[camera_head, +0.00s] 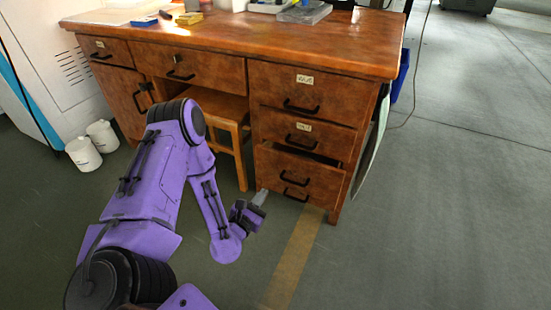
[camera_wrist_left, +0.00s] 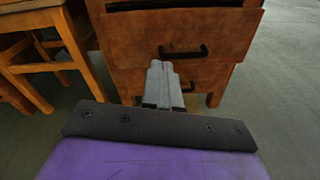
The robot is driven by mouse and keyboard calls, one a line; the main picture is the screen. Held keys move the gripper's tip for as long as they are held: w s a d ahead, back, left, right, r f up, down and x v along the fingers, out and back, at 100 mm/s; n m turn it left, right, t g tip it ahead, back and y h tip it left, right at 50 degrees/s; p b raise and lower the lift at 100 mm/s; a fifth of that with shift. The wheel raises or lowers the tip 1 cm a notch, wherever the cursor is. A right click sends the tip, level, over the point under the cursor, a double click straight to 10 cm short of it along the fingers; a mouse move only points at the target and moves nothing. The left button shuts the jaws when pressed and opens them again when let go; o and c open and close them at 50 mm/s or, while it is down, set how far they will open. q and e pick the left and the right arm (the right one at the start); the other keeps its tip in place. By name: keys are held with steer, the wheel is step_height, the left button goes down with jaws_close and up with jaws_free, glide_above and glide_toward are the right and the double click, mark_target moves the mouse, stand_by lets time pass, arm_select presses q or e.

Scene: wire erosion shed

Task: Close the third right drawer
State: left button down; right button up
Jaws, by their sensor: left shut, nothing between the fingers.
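The wooden desk (camera_head: 240,32) has a column of drawers on its right side. The third right drawer (camera_head: 275,168) is pulled part way out, with a dark gap above its front. In the left wrist view its brown front (camera_wrist_left: 220,35) with a black handle is straight ahead, and the dark opening shows along its top. My left gripper (camera_head: 260,197) is shut and empty, low and just in front of the drawer column, near the lower left corner. In the left wrist view its fingertips (camera_wrist_left: 158,66) overlap the drawer front; I cannot tell whether they touch. My right gripper is not in view.
A lower drawer with its own handle (camera_wrist_left: 188,88) sits beneath. A wooden chair (camera_head: 229,128) stands in the knee space to the left. Two white buckets (camera_head: 102,136) stand on the floor at far left. The floor right of the desk is clear.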

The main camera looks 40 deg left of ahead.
arm_select(q)
steer(key=a+r+n, duration=0.1)
steer(key=n, duration=0.1)
steer(key=n+b, duration=0.1)
steer(key=b, duration=0.2)
glide_toward(280, 156)
steer(key=shift+t+y, duration=0.4)
steer(key=x, duration=0.5)
steer(key=shift+w+d+f, duration=0.15)
steer(key=shift+w+f, duration=0.25)
steer(key=shift+w+b, duration=0.35)
steer(key=shift+w, duration=0.2)
steer(key=shift+r, duration=0.1)
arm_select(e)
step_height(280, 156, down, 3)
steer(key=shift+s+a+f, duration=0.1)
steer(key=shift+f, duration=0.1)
